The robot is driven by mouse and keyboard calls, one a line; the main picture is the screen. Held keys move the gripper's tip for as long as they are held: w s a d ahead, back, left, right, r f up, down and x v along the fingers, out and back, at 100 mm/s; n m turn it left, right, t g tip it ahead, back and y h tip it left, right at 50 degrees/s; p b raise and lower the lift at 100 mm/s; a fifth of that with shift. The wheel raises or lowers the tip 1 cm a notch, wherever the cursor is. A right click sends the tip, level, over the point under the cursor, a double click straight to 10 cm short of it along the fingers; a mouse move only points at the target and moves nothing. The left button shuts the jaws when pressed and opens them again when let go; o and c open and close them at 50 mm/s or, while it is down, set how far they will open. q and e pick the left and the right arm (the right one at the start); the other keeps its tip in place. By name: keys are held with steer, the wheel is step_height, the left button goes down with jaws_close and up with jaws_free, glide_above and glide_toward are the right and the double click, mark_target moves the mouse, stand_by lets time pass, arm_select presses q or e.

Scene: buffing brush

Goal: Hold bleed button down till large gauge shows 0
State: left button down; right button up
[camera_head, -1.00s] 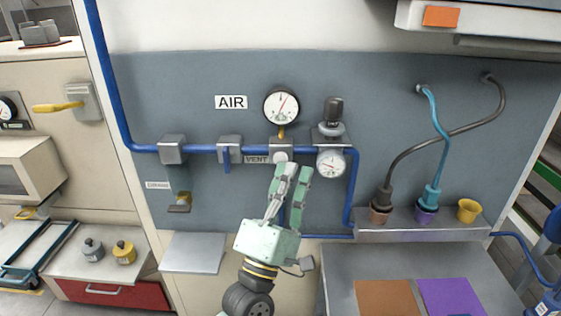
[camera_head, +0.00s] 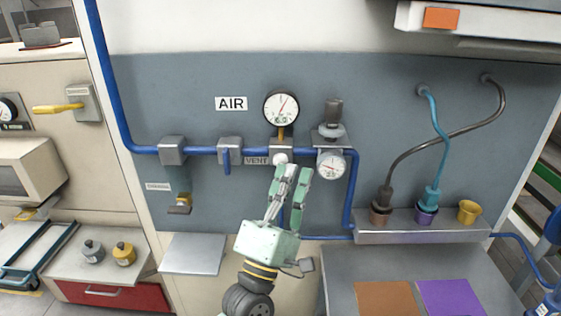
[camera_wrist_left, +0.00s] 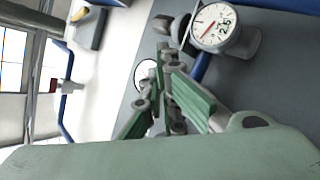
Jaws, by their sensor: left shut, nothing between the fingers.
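The large gauge (camera_head: 281,107) is on the grey-blue wall panel, its red needle pointing up and slightly right, well off the lower left of the dial. Its small digits are too blurred to read surely. Below it a white round button (camera_head: 281,158) sits on a grey block beside the VENT label (camera_head: 256,160). My left gripper (camera_head: 291,169) is shut and empty, its fingertips just below the button in the picture; contact cannot be told. In the left wrist view its fingers (camera_wrist_left: 168,62) point at the panel. My right gripper is not in view.
A smaller gauge (camera_head: 331,165) and a dark regulator knob (camera_head: 333,112) are right of the button. A blue pipe (camera_head: 200,149) with a lever valve (camera_head: 228,155) runs left. Hoses in cups (camera_head: 426,213) stand on a shelf at right.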

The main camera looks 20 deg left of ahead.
arm_select(q)
steer(key=shift+w, duration=0.15)
stand_by(0.3)
steer(key=shift+w+a, duration=0.1)
steer(key=shift+w, duration=0.2)
steer(key=shift+w+a, duration=0.15)
steer(key=shift+w, duration=0.3)
stand_by(0.6)
steer(key=shift+s, duration=0.1)
stand_by(3.6)
steer(key=shift+s+d, duration=0.25)
steer(key=shift+s, duration=0.55)
steer(key=shift+s+d+p, duration=0.1)
steer(key=shift+s+d, duration=0.15)
steer(key=shift+s, duration=0.55)
steer(key=shift+s+d+p, duration=0.1)
steer(key=shift+s+d, duration=0.1)
steer(key=shift+s, duration=0.6)
steer(key=shift+s+d+p, duration=0.1)
steer(key=shift+s+d, duration=0.15)
steer(key=shift+s, duration=0.55)
